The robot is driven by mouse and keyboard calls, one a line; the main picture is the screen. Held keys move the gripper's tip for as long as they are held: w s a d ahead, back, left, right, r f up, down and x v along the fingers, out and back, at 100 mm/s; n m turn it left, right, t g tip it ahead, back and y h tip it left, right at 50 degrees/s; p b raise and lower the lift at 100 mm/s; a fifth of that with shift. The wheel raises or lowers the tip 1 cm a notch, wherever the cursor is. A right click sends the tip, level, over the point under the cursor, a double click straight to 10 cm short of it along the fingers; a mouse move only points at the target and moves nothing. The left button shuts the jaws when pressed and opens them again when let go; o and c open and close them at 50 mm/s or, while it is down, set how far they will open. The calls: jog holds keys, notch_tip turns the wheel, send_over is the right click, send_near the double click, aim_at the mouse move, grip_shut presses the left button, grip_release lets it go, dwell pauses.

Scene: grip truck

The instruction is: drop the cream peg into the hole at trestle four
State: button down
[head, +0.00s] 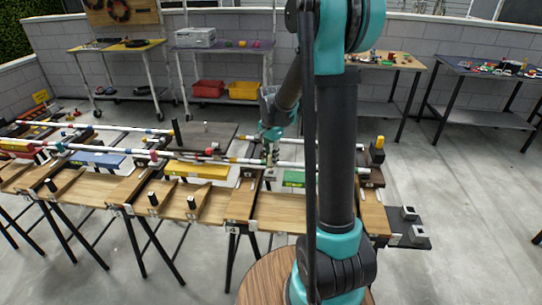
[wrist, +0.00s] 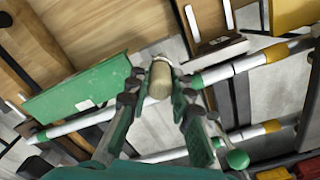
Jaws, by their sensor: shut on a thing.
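My gripper (wrist: 160,84) is shut on the cream peg (wrist: 160,79) in the wrist view, with a finger on either side of it. The peg's rounded end faces the camera. In the head view my gripper (head: 271,154) is over the long trestle bench, near the green block (head: 293,179); the peg is too small to make out there. The green block (wrist: 80,97) lies left of the peg in the wrist view.
White rods with coloured bands (head: 205,157) run along the bench. A yellow block (head: 197,169) and a blue block (head: 97,159) sit left of the green one. A black post with a yellow top (head: 377,150) stands at the right end. Open floor (head: 460,200) lies to the right.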

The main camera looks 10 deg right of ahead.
jog(key=shift+f, duration=1.1)
jog(key=c, duration=1.3)
grip_release()
jog(key=shift+r, duration=0.1)
notch_tip(320, 180, up, 12)
jog(key=shift+f, duration=0.1)
